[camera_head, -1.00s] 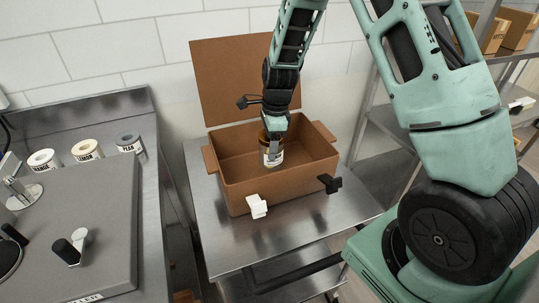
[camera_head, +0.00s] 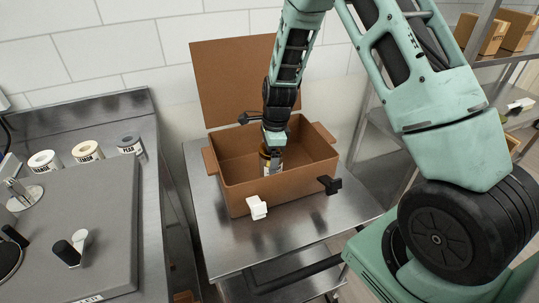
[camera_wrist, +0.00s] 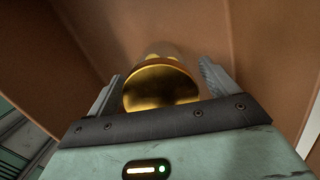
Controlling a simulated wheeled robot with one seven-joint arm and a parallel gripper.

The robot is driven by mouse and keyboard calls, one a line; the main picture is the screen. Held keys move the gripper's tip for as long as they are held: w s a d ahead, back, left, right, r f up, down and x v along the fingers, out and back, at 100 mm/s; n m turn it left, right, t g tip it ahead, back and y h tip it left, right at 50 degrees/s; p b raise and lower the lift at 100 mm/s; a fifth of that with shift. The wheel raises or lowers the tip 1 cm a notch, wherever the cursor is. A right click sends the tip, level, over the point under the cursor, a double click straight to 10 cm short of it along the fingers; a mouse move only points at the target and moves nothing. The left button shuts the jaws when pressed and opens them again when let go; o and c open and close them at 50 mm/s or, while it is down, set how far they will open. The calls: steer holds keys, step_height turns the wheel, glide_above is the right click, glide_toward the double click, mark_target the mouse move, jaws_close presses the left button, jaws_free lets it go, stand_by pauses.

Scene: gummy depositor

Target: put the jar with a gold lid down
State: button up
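The jar with a gold lid (camera_wrist: 160,88) is between the two fingers of my gripper in the wrist view. The lid faces the camera, with one finger close along each side. In the head view, the jar (camera_head: 266,163) is upright inside the open brown box, under my gripper (camera_head: 273,150). Part of it is hidden by my gripper, and its lower end is hidden behind the box's front wall. I cannot see whether its base touches the box floor. My gripper appears shut on the jar.
The brown box (camera_head: 281,184) stands on a steel table (camera_head: 215,225), its lid raised at the back. Black and white latches stick out in front. A shelf with cartons (camera_head: 485,35) is at right.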

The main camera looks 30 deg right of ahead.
steer(key=r, duration=0.8)
steer(key=d+r, duration=0.1)
steer(key=r, duration=0.3)
steer(key=shift+s+d, duration=0.1)
steer(key=shift+s, duration=0.15)
steer(key=s+a+r+n, duration=0.3)
steer(key=s+a+n, duration=0.4)
steer(key=a+n, duration=0.15)
steer(key=s+a+r+n, duration=0.3)
steer(key=s+a+n, duration=0.4)
steer(key=a, duration=0.2)
steer(key=s+a+n, duration=0.3)
steer(key=s+n, duration=1.1)
steer(key=shift+s+a+r+g+h, duration=0.2)
steer(key=shift+a+r+g+h, duration=0.1)
steer(key=shift+r+h, duration=0.15)
